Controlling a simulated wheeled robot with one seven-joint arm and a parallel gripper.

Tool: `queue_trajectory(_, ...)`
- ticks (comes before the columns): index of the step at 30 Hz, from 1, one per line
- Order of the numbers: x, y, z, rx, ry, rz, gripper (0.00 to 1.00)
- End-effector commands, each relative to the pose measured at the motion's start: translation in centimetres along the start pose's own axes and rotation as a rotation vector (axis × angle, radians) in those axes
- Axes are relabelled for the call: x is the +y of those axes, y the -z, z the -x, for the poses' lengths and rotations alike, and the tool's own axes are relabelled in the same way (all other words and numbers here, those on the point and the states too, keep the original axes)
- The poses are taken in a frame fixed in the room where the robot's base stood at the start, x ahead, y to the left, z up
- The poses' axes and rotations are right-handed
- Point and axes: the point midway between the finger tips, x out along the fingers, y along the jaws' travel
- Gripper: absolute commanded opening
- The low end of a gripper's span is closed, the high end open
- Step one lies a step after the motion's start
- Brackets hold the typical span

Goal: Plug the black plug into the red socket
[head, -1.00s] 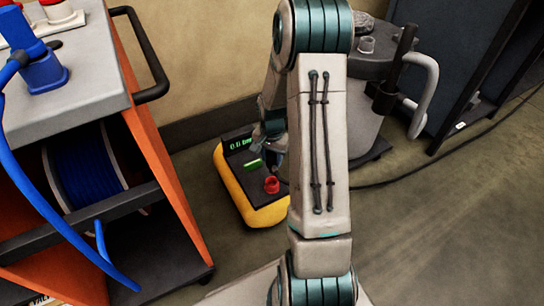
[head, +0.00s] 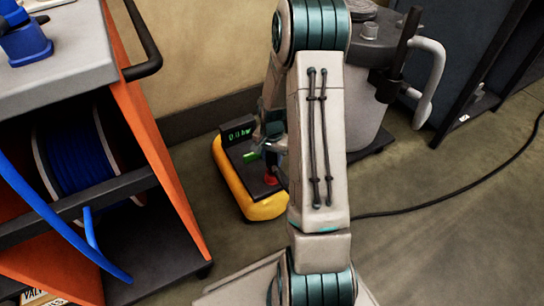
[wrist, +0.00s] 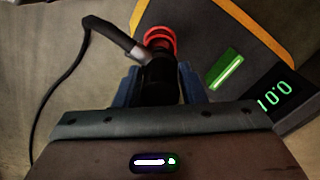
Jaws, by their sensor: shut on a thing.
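My gripper (wrist: 160,88) is shut on the black plug (wrist: 158,72), which sits between its two blue-grey fingers. A grey elbow and black cable leave the plug on the left in the wrist view. The red socket (wrist: 160,40) is right at the plug's far end, and the plug partly covers it. I cannot tell whether the plug is inside the socket or just in front of it. In the head view, the red socket (head: 270,178) shows on top of the yellow-edged unit (head: 235,185), with my gripper (head: 272,150) close by. My arm hides part of the unit.
The unit has a lit green display (head: 240,134) and a green light bar (wrist: 225,70). An orange cart (head: 165,170) with a blue cable reel stands on the left. A grey canister (head: 365,80) stands behind my arm. Floor on the right is mostly clear.

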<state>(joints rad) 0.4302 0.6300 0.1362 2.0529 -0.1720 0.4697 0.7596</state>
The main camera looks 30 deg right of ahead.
Motion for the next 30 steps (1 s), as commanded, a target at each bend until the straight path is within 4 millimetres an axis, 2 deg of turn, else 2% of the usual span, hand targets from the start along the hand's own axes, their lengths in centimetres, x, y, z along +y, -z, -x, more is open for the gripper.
queue_trajectory(18, 0.0, -0.1, -0.4, 0.0, 0.0, 0.001, 0.15)
queue_trajectory(30, 0.0, -0.1, -1.5, 0.0, 0.0, -0.001, 0.15)
